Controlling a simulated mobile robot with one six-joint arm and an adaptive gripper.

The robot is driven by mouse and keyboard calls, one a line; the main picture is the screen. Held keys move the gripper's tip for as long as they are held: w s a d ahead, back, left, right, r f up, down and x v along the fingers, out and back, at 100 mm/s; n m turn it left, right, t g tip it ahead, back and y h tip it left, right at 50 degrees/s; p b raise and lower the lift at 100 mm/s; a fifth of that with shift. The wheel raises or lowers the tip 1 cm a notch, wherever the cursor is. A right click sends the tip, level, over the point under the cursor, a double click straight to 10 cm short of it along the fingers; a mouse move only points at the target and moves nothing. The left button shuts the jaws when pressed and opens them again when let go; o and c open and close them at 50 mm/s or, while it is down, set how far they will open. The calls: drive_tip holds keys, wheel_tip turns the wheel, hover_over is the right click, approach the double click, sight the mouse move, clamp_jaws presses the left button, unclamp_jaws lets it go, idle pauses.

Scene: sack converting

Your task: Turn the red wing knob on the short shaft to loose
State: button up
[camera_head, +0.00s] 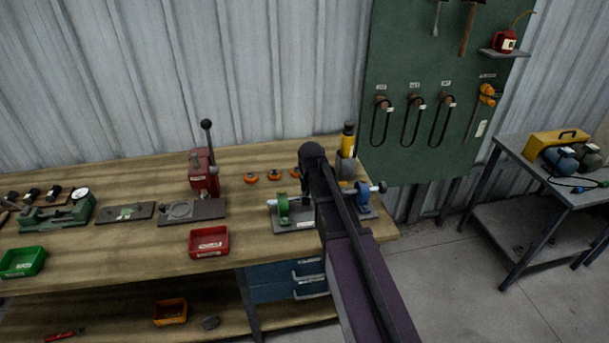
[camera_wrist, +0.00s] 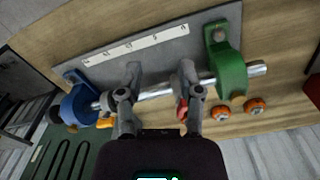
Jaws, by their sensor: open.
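In the wrist view a bare metal shaft (camera_wrist: 155,93) runs between a green bracket (camera_wrist: 230,72) and a blue block (camera_wrist: 78,106) on a grey plate with a white scale strip. A small red part (camera_wrist: 182,111), likely the red wing knob, shows beside the right finger and is mostly hidden by it. My gripper (camera_wrist: 159,72) is open, its two fingers apart over the shaft, with nothing visibly held. Contact with the red part cannot be told. In the head view the green bracket (camera_head: 283,207) and blue block (camera_head: 363,196) flank my arm, which hides the knob.
Orange rings (camera_head: 251,178) lie on the wooden bench (camera_head: 130,243) behind the fixture. A yellow-and-black item (camera_head: 348,140) stands close behind my arm. A red lever press (camera_head: 202,172) and a red bin (camera_head: 208,242) are to the left.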

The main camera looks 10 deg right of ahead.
drive_tip(key=w+r+m+p, duration=0.2)
drive_tip(key=w+r+p, duration=0.8)
drive_tip(key=r, duration=0.1)
drive_tip(key=shift+r, duration=0.4)
drive_tip(key=shift+f, duration=0.25)
wheel_tip(320, 180, down, 13)
drive_tip(key=b, duration=1.3)
drive_tip(key=shift+f, duration=0.15)
clamp_jaws()
